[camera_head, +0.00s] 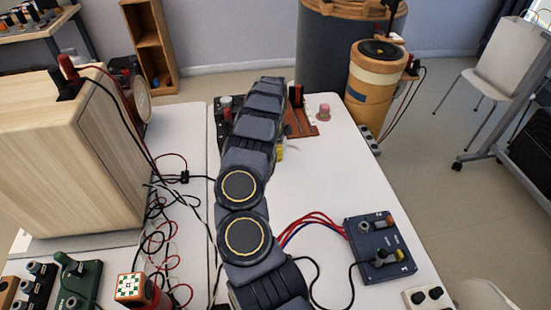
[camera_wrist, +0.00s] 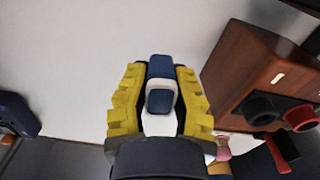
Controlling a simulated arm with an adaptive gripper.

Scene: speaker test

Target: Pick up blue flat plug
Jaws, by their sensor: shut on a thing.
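The blue flat plug (camera_wrist: 161,67) is between the two yellow fingers of my gripper (camera_wrist: 160,77) in the wrist view. A white piece with a dark blue rounded face sits between the fingers just below it. My gripper is shut on the plug over the white table top; I cannot tell how high above it. In the head view my arm hides the plug and most of my gripper; only a bit of yellow finger (camera_head: 279,154) shows at the arm's right side.
A brown box (camera_wrist: 250,68) with black and red terminals is close right of my gripper. A pink-topped knob (camera_head: 324,112) stands at the table's far end. A blue control box (camera_head: 378,248) with cables is front right. A wooden speaker (camera_head: 75,150) and tangled wires are left.

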